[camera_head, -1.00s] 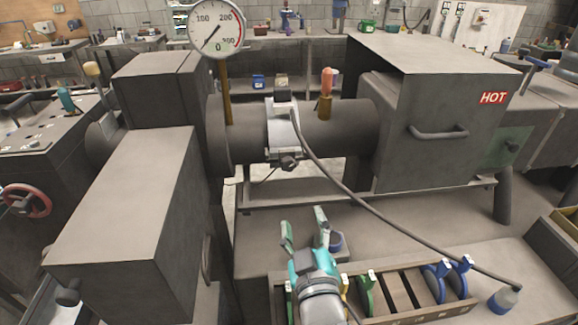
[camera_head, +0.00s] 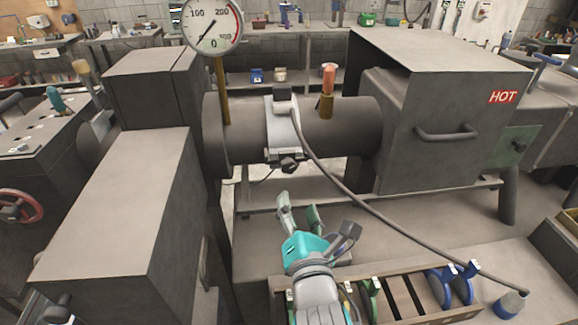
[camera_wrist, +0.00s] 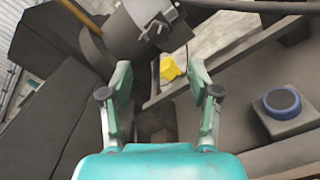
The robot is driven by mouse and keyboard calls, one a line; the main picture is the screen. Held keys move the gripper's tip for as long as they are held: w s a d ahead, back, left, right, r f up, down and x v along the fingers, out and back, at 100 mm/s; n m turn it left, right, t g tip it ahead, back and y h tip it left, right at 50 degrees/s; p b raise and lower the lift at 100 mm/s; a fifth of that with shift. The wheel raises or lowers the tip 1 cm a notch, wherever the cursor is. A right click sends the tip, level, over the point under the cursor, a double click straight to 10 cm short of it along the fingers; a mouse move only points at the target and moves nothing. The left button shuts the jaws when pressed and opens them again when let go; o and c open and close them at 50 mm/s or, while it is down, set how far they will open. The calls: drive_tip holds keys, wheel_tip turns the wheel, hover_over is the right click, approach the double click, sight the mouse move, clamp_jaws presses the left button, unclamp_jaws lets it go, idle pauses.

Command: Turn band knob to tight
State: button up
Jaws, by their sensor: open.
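The metal band (camera_head: 282,125) is clamped around the dark horizontal tube (camera_head: 345,122). Its dark knob (camera_head: 290,166) sits at the band's lower edge. In the wrist view the band (camera_wrist: 146,14) and its knob (camera_wrist: 152,30) show at the top, beyond my fingertips. My gripper (camera_head: 300,208) is open and empty, below the knob and apart from it. In the wrist view my gripper (camera_wrist: 160,80) has its two fingers spread wide with nothing between them touching. The knob's exact turn setting cannot be read.
A black cable (camera_head: 350,190) runs from the band down to the right. A dial gauge (camera_head: 213,25) stands above the tube. A box marked HOT (camera_head: 450,125) is at the right. A rack with blue and green items (camera_head: 410,295) is near my arm.

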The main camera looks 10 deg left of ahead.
sight(289, 168)
drive_tip(key=w+a+n, duration=0.1)
drive_tip(key=w, duration=0.2)
drive_tip(key=w+a+n, duration=0.1)
drive_tip(key=w+n, duration=0.1)
drive_tip(key=w, duration=0.2)
drive_tip(key=w+a+n, duration=0.1)
drive_tip(key=w+n, duration=0.1)
drive_tip(key=w, duration=0.2)
drive_tip(key=shift+w+a+r, duration=0.15)
drive_tip(key=shift+a+r, duration=0.05)
drive_tip(key=c, duration=1.2)
